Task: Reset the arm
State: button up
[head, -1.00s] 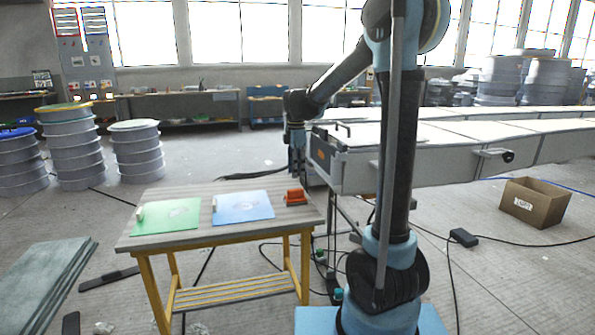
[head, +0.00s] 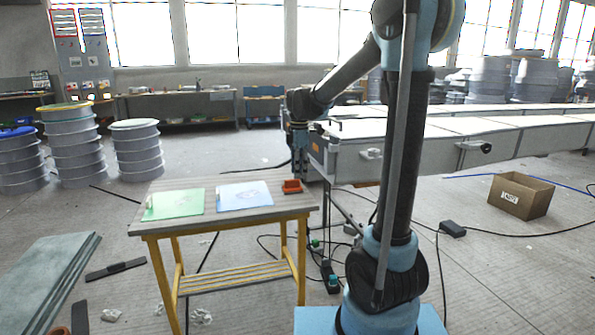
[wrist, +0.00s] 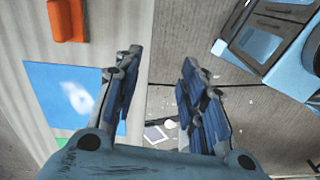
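My gripper (head: 299,168) hangs pointing down at the right end of the small wooden table (head: 240,209), in front of the conveyor's near end. In the wrist view its two fingers (wrist: 155,85) are spread apart with nothing between them. On the table lie a green sheet (head: 175,204), a blue sheet (head: 245,195) and an orange object (head: 292,186). The orange object is close to my gripper in the head view. In the wrist view the orange object (wrist: 67,20) is at the upper left, apart from the fingers, and the blue sheet (wrist: 70,95) is at left.
A long grey conveyor (head: 360,155) runs to the right behind my arm. A cardboard box (head: 520,196) stands on the floor at right. Ribbed drums (head: 72,146) stand at left. Grey slabs (head: 42,280) lie at lower left. Cables cross the floor.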

jog(key=s+d+m, duration=0.6)
jog(key=s+d, duration=0.2)
jog(key=s, duration=0.1)
jog(key=s+d+f+m, duration=0.3)
jog(key=s+f+m, duration=0.1)
jog(key=s, duration=0.3)
jog(key=s+d+f+m+t, duration=0.1)
jog(key=s+d+f+m, duration=0.2)
jog(key=s+m, duration=0.2)
jog(key=s+d+f+m+t, duration=0.1)
jog(key=s+d+f+m, duration=0.3)
jog(key=s, duration=0.5)
jog(key=shift+f+m, duration=0.3)
jog(key=shift+m, duration=0.1)
